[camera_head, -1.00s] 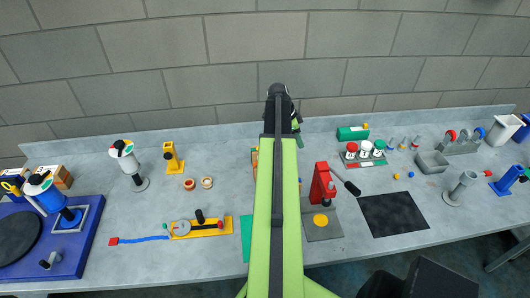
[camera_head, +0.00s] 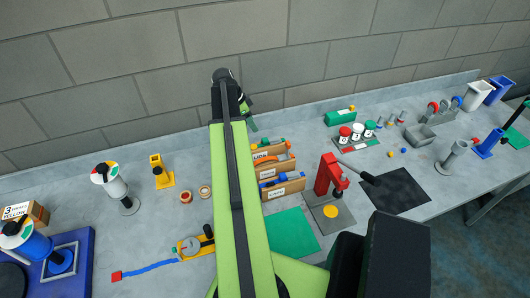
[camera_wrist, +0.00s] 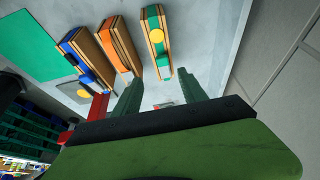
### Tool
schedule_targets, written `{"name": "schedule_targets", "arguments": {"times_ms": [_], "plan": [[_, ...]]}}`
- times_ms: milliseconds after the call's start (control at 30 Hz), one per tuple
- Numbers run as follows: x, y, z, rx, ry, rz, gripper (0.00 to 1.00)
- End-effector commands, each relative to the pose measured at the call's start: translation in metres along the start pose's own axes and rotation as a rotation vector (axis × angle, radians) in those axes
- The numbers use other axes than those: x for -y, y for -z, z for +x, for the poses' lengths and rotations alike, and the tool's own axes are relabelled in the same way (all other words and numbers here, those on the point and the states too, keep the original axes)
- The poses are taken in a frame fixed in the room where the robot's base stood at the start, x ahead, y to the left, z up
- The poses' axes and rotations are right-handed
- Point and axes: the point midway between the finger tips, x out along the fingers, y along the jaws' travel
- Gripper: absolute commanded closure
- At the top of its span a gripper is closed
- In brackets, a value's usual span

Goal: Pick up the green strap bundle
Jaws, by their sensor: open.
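In the wrist view the green strap bundle (camera_wrist: 153,22) is a narrow green strip in a wood-coloured holder with a yellow disc on it. Beside it stand an orange bundle (camera_wrist: 118,45) and a blue one (camera_wrist: 85,55) in similar holders. My gripper (camera_wrist: 159,78) is open and empty. Its two dark green fingers are apart, and the near end of the green bundle shows between their tips in the picture, not gripped. In the head view my gripper (camera_head: 247,115) is partly behind my arm, above the back of the bench; the green bundle is not clear there.
Wooden holders (camera_head: 283,188) stand right of my arm on the grey bench. A red press (camera_head: 328,175), a green mat (camera_head: 291,236) and a rack of jars (camera_head: 357,140) are nearby. A green block (camera_head: 340,116) lies further back. The block wall rises close behind.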

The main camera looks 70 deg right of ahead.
Motion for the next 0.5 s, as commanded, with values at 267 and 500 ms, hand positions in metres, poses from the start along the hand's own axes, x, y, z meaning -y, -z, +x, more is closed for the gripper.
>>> {"name": "schedule_targets", "arguments": {"times_ms": [267, 500], "plan": [[-0.001, 0.007, 0.022, 0.000, -0.005, 0.012, 0.25], [-0.001, 0.008, 0.078, 0.000, -0.007, 0.017, 0.25]]}}
